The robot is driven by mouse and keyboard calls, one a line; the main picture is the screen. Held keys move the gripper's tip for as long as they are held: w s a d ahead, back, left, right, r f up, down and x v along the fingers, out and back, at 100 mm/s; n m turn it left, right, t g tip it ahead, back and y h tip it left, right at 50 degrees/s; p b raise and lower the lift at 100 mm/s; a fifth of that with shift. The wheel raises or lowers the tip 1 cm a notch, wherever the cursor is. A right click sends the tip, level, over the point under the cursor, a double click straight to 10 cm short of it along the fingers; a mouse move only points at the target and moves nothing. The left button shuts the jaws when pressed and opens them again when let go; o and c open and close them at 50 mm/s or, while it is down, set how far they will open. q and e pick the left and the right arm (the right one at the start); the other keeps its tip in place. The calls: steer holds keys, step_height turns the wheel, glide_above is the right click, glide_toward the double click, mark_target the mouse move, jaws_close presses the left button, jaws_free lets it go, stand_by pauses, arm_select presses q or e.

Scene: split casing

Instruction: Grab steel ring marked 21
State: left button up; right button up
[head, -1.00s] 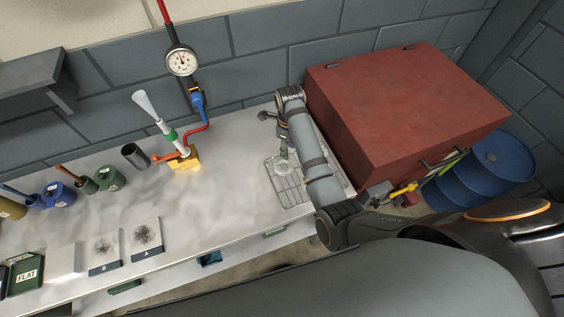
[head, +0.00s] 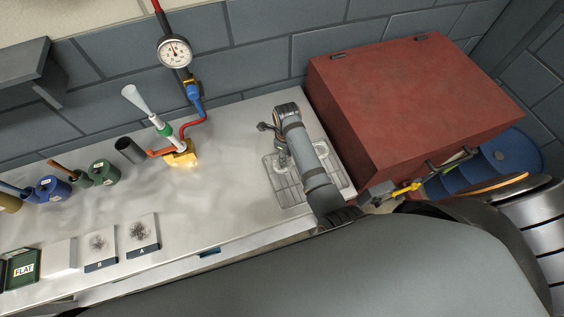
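I cannot make out a ring marked 21, and no such number is readable. My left gripper is not in view.
A red chest (head: 415,105) stands right of the rack, with a blue drum (head: 510,155) beyond. A brass-based fixture (head: 181,158), dark cylinder (head: 130,150), blue pot (head: 52,189), green pot (head: 104,173) and pads A (head: 142,236) and B (head: 101,250) are leftward. The mid-bench is clear.

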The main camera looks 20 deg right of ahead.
steer(key=shift+s, duration=0.1)
steer(key=c, duration=0.5)
steer(key=shift+d, duration=0.1)
